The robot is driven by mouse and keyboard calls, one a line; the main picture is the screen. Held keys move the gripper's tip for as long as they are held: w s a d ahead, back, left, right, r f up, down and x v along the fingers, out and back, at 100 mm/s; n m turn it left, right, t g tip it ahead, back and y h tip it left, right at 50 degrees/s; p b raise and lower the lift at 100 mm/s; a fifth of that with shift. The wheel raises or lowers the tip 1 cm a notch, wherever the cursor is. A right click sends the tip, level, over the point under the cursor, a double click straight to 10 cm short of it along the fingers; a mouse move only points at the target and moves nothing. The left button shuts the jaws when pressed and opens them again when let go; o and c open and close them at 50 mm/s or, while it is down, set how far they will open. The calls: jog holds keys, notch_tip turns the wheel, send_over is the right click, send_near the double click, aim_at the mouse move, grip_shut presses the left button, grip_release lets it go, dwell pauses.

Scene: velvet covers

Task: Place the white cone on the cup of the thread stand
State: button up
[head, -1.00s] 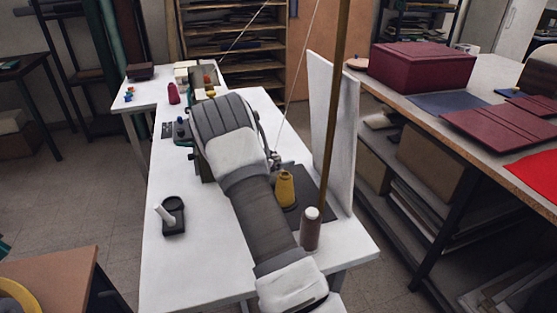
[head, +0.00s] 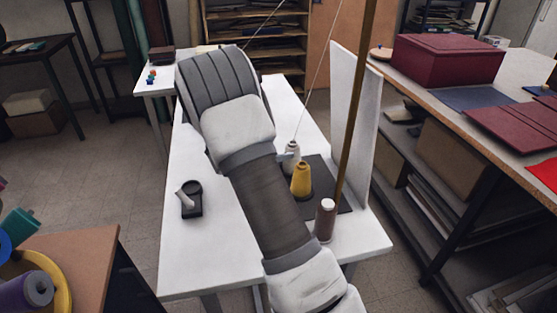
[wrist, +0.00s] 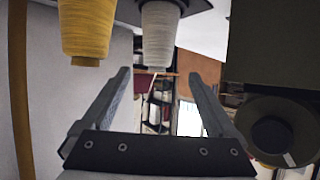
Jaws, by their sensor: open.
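The white cone (head: 292,157) stands upright at the far end of the thread stand's dark base (head: 335,190). It also shows inverted at the top of the wrist view (wrist: 160,35). The cup under it is hidden, so I cannot tell how it is seated. My arm mostly hides the gripper in the head view.
A black holder with a white piece (head: 190,199) lies on the left of the white table (head: 185,265). A workbench with burgundy boxes (head: 448,60) is at right.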

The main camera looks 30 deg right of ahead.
jog(key=w+a+r+n+t+y, duration=0.2)
jog(key=w+a+r+t+y, duration=0.1)
jog(key=a+r, duration=0.3)
jog(key=s+a+r+n+t+y, duration=0.2)
jog(key=s+a+r+n+y, duration=0.55)
jog(key=a+r, duration=0.6)
jog(key=s+a+r+n+g+y, duration=0.1)
jog(key=s+a+y, duration=0.1)
jog(key=s, duration=0.6)
jog(key=s+a+r+n+g+y, duration=0.1)
jog(key=s+a+r, duration=0.1)
jog(key=s, duration=0.6)
jog(key=s+d+f+n+g+h, duration=0.1)
jog(key=s, duration=0.5)
jog(key=s+d+f+g+h, duration=0.1)
jog(key=s+d+f, duration=0.1)
jog(key=s, duration=0.5)
jog(key=shift+s+f+n+g, duration=0.2)
jog(key=shift+s+n+g, duration=0.1)
jog(key=shift+n+g, duration=0.1)
jog(key=shift+r, duration=0.15)
notch_tip(320, 180, up, 6)
jog(key=p, duration=0.6)
